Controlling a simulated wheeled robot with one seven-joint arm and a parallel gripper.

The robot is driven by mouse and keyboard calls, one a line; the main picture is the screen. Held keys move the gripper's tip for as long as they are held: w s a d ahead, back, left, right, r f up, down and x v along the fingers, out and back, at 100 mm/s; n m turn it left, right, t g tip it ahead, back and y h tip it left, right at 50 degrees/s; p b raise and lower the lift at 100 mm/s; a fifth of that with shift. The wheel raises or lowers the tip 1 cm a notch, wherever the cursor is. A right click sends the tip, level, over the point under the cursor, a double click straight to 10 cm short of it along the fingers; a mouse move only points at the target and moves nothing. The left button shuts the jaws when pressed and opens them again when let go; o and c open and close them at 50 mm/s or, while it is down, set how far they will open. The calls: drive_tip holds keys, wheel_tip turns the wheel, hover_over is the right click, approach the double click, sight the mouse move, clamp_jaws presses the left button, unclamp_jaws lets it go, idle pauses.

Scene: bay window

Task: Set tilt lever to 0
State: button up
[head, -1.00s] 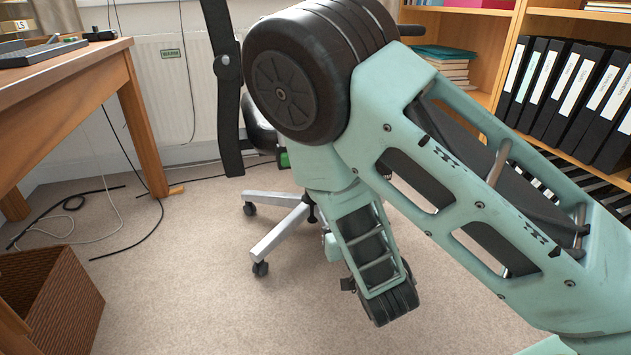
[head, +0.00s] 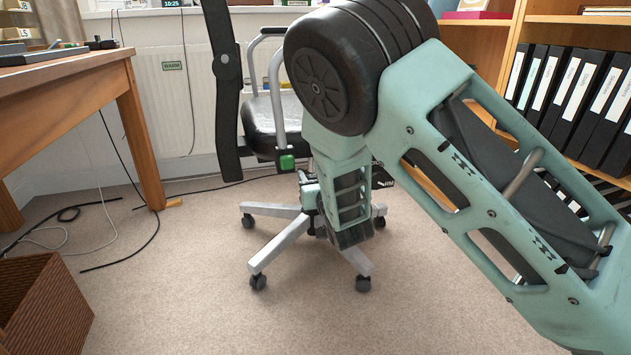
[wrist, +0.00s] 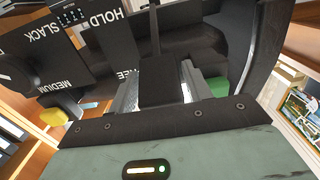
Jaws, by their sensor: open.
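The office chair (head: 272,118) stands on the carpet, with a dark seat, a metal armrest and a green block (head: 286,162) at its near side. In the wrist view, black plates (wrist: 110,45) carry the words SLACK, HOLD and MEDIUM, and part of another word like FREE. A dark upright bar with a block (wrist: 158,82) lies between the fingers of my gripper (wrist: 163,84). I cannot tell whether this is the tilt lever, or whether the fingers touch it. My gripper is open.
A yellow knob (wrist: 53,117) and a green part (wrist: 218,87) sit either side of my gripper. A wooden desk (head: 75,95) and wicker basket (head: 45,305) are at left, cables (head: 120,250) on the floor. A shelf with binders (head: 570,90) is at right. Front carpet is clear.

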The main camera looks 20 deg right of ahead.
drive_tip(key=shift+w, duration=0.15)
clamp_jaws()
wheel_tip(320, 180, down, 6)
drive_tip(key=s+b, duration=0.1)
drive_tip(key=shift+s+f, duration=0.2)
unclamp_jaws()
drive_tip(key=shift+r, duration=0.1)
drive_tip(key=s+p, duration=0.5)
drive_tip(key=s, duration=1.2)
drive_tip(key=shift+s+p, duration=0.2)
drive_tip(key=shift+p, duration=0.15)
